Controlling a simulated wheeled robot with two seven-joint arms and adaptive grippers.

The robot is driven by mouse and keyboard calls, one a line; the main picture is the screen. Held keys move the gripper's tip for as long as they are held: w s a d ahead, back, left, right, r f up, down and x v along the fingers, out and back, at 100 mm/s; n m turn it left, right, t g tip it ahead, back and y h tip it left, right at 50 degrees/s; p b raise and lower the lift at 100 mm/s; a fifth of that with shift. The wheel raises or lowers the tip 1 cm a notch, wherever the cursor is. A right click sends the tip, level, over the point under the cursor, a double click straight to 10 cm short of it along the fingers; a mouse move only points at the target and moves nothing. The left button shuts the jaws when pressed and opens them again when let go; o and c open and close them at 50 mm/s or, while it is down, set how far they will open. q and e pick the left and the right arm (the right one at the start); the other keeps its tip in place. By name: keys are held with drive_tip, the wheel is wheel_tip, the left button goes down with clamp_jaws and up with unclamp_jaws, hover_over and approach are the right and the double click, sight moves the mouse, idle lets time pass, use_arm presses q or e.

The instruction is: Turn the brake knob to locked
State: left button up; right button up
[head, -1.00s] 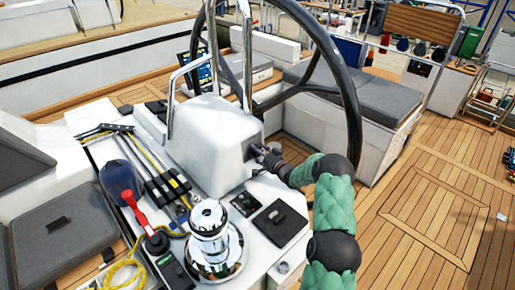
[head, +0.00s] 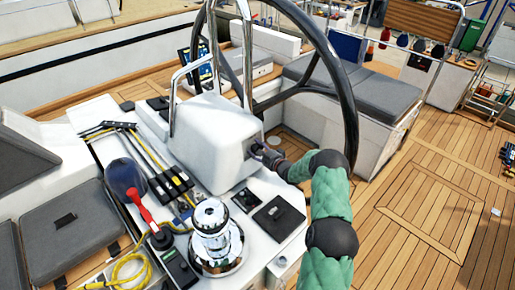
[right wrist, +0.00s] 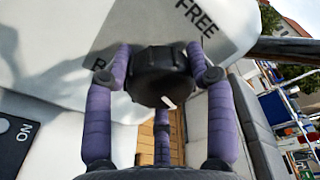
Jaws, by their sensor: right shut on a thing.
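The brake knob (right wrist: 160,77) is black and ridged, with a white pointer mark low on its right side in the right wrist view. A grey label plate behind it reads "FREE" at upper right; other lettering is mostly hidden. My right gripper (right wrist: 163,75) is shut on the knob, with purple fingers on both sides and one below. In the head view my right gripper (head: 258,150) is at the right face of the white pedestal (head: 215,135), where the knob is mostly hidden. My left gripper is not in view.
The large black steering wheel (head: 343,90) rises close behind my right arm. A chrome winch (head: 212,225), a red-handled lever (head: 142,207) and a black panel (head: 278,219) occupy the console. The teak deck (head: 430,215) at right is mostly clear.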

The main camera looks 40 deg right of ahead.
drive_tip(key=shift+d+r+m+p, duration=0.1)
drive_tip(key=shift+m+p, duration=0.25)
drive_tip(key=shift+m, duration=0.75)
drive_tip(key=o, duration=1.2)
drive_tip(key=s, duration=0.4)
drive_tip(key=s+r, duration=0.1)
drive_tip(key=s, duration=0.7)
drive_tip(key=shift+r, duration=0.15)
